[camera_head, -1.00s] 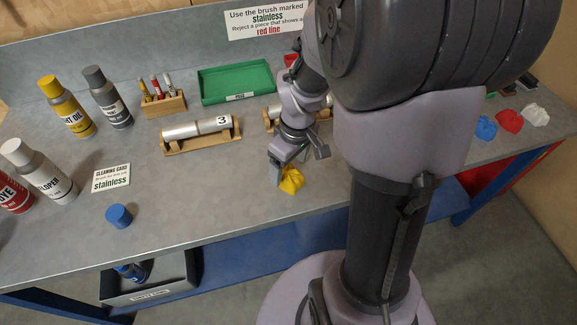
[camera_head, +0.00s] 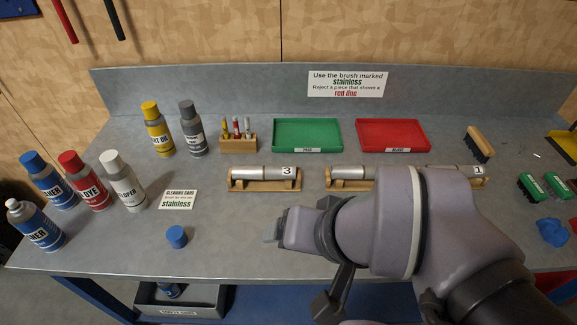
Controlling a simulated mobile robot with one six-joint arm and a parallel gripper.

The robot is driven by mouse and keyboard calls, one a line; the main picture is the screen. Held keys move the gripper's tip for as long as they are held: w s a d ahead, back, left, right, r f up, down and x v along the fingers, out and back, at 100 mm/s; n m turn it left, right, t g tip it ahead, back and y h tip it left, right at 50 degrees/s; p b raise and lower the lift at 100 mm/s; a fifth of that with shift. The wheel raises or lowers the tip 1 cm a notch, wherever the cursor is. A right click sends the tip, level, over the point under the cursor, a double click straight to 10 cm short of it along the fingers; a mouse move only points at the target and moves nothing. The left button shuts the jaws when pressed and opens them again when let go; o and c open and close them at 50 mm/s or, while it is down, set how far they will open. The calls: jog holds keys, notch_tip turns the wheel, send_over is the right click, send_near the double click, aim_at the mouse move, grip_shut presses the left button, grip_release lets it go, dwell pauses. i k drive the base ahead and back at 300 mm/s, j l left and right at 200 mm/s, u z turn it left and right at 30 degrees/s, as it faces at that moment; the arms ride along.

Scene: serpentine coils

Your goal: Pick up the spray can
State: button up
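Several spray cans stand at the left of the grey bench. A blue cleaner can (camera_head: 37,226) with a bare white nozzle and no cap stands nearest the left edge. A second blue cleaner can (camera_head: 48,182) with a blue cap stands just behind it, beside a red dye can (camera_head: 85,182) and a white-capped developer can (camera_head: 123,182). A loose blue cap (camera_head: 176,237) sits on the bench. My gripper (camera_head: 270,232) is over the bench's middle, pointing left, to the right of the cap and well apart from the cans. Its finger opening is not clear.
A yellow-capped can (camera_head: 157,130) and a grey-capped can (camera_head: 192,130) stand behind, near a wooden marker holder (camera_head: 238,144). A metal cylinder marked 3 (camera_head: 262,173) rests in a cradle. A cleaning card (camera_head: 178,199) lies flat. A bin (camera_head: 182,308) below holds a blue can.

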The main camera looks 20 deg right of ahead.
aim_at(27, 218)
jog(key=u, duration=1.65)
jog(key=i+j+z, duration=0.15)
jog(key=i, duration=0.25)
jog(key=i+j+z, duration=0.1)
jog(key=i+j, duration=0.15)
jog(key=i, duration=0.15)
jog(key=i+j+z, duration=0.15)
jog(key=i, duration=0.25)
jog(key=j, duration=0.1)
